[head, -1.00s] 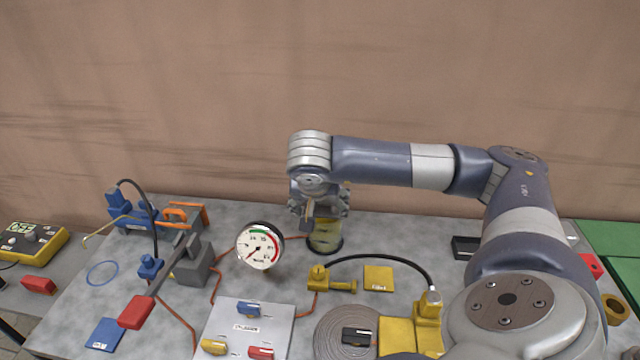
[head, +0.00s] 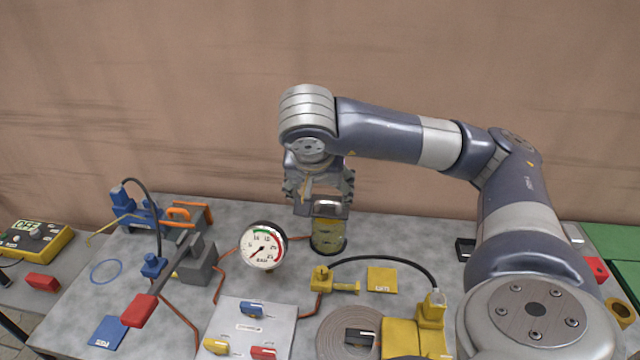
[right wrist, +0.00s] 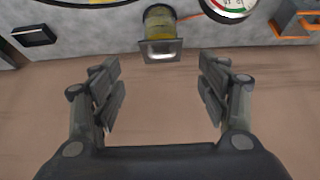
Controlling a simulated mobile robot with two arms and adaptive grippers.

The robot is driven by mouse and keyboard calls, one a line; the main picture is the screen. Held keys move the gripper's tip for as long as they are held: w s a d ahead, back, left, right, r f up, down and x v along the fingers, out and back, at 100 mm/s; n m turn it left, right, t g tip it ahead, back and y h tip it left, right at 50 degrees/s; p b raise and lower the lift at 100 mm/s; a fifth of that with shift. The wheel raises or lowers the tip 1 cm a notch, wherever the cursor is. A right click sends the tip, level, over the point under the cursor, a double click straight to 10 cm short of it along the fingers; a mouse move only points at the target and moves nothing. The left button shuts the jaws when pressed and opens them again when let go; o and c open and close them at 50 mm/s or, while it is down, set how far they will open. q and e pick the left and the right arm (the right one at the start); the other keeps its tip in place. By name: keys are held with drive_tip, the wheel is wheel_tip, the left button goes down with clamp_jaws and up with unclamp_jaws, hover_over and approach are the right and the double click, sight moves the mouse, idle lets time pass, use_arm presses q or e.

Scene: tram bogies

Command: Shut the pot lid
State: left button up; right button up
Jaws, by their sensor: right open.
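The pot (head: 328,240) is a small yellow-green cylinder standing at the back of the grey bench. A shiny grey plate, seemingly its lid (head: 328,209), shows at its top between my fingers; it looks raised and tilted at the pot's edge. In the right wrist view, the pot (right wrist: 159,22) is at the top centre, with the grey lid (right wrist: 161,51) at its near end. My right gripper (head: 320,203) points down at the pot's top. It is open and empty, and its fingers (right wrist: 160,72) are apart on either side of the lid's line, short of it. My left gripper is out of view.
A pressure gauge (head: 262,247) stands left of the pot. A yellow fitting (head: 335,282) with a black hose and a yellow plate (head: 382,281) lie in front. A red-handled lever (head: 140,310) and a blue pump (head: 140,212) are at the left. The wall is behind.

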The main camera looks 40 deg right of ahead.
drive_tip(key=shift+v, duration=1.1)
drive_tip(key=shift+c, duration=0.6)
